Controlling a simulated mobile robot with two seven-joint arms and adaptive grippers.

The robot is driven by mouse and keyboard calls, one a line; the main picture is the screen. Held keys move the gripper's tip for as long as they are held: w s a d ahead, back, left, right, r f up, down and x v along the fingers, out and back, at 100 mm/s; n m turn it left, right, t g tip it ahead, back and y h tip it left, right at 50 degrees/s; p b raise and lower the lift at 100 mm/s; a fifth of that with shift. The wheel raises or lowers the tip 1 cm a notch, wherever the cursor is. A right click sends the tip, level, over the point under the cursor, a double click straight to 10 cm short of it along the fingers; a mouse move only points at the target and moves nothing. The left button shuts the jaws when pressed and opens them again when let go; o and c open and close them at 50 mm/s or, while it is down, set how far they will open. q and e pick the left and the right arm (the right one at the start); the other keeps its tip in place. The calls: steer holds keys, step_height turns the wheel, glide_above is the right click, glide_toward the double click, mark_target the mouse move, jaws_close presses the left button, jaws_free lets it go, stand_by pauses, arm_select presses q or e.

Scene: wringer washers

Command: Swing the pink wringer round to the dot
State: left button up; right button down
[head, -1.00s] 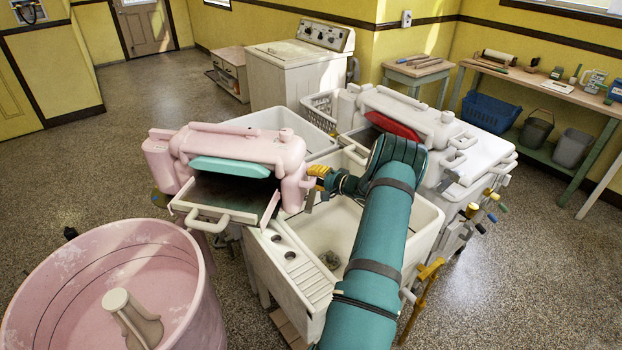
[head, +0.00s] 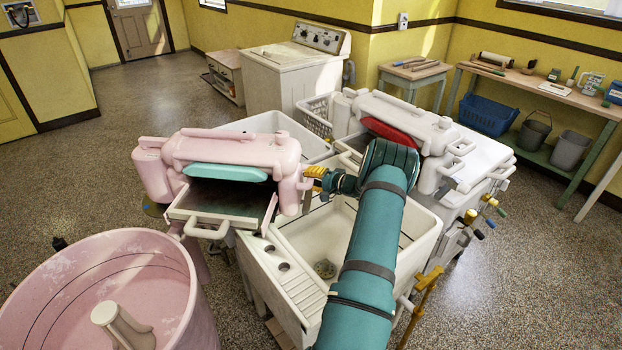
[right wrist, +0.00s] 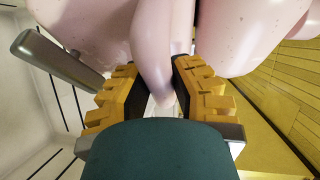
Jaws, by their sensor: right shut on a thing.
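The pink wringer (head: 232,150), with a teal piece along its front and a tray with a handle below, stands beside the pink tub (head: 145,262). My right gripper (head: 318,178) is at the wringer's right end. In the right wrist view its yellow fingers (right wrist: 162,92) are shut on a narrow pink part of the wringer (right wrist: 153,50). A grey lever (right wrist: 58,60) shows to the left there. I cannot make out the dot. My left gripper is not in view.
White twin sinks (head: 340,235) stand under my right arm. A white wringer (head: 410,122) with a red piece is just behind the arm, and a white washer (head: 295,75) is farther back. A workbench (head: 560,92) lines the right wall. Open floor lies at the left.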

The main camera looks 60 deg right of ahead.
steer(key=c, duration=0.8)
jaws_free()
steer(key=shift+w, duration=0.15)
steer(key=v, duration=1.2)
